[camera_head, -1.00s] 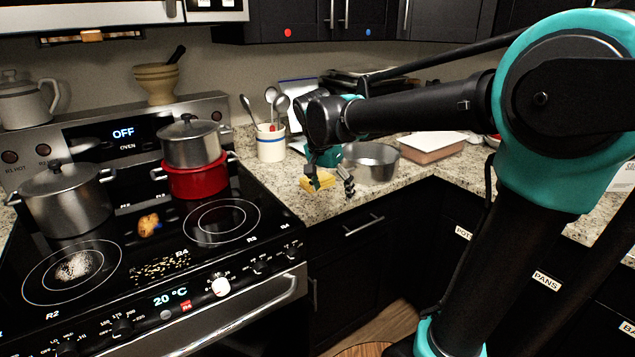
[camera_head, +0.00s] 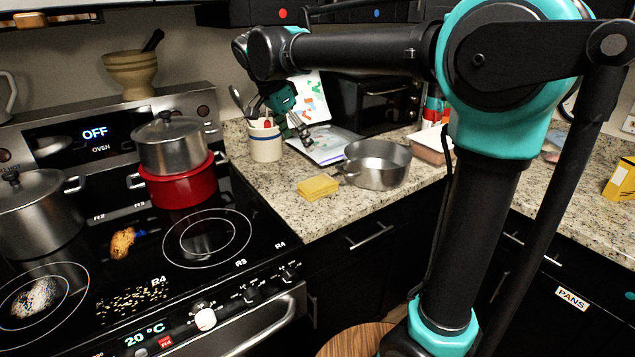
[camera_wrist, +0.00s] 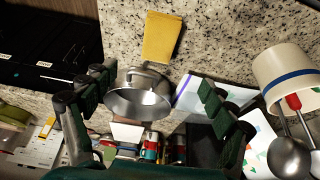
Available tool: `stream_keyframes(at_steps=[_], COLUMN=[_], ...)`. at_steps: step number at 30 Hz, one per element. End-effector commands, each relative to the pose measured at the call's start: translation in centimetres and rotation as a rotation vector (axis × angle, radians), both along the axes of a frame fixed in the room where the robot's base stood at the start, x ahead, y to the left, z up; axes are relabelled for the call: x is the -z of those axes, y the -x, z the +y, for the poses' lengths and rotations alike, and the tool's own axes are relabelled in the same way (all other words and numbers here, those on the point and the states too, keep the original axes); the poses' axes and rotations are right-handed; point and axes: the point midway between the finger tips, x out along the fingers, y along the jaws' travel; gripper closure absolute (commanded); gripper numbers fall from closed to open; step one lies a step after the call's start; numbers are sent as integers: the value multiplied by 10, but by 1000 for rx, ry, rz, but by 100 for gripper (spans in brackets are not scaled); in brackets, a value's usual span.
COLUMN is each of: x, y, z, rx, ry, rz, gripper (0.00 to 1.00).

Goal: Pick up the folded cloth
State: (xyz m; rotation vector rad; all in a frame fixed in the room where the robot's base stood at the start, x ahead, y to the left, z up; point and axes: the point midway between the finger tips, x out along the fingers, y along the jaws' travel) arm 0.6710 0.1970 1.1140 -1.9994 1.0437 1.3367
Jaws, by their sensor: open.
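The folded cloth (camera_head: 318,187) is a flat yellow pad on the speckled counter, right of the stove and left of the open metal pot. It also shows in the wrist view (camera_wrist: 161,38), beyond the pot at the top. My gripper (camera_head: 287,122) is open and empty, raised above the counter near the utensil crock, higher and farther back than the cloth. In the wrist view its two spread fingers (camera_wrist: 158,85) frame the pot, with the cloth above and between them. Nothing covers the cloth.
The open pot (camera_head: 377,164) stands close to the cloth. A utensil crock (camera_head: 265,141) is behind it on the left. The stove carries a red pot (camera_head: 181,186) with a lidded steel pot (camera_head: 171,146) on top. The counter (camera_head: 290,207) around the cloth's front is clear.

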Motion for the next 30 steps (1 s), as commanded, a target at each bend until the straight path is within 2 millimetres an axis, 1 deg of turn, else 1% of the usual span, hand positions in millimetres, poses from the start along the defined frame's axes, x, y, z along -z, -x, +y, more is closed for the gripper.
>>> stream_keyframes(at_steps=[5,12,18,21,26,30], x=[23,68,99,107,115,132], y=[-5,-16,-23,-25,-27,-30], z=[-8,-23,-34,-37,-40,-46], rx=[2,1,1,0,0,1], ry=[0,0,0,0,0,0], rz=[0,0,0,0,0,0], gripper=[16,16,16,16,16,16])
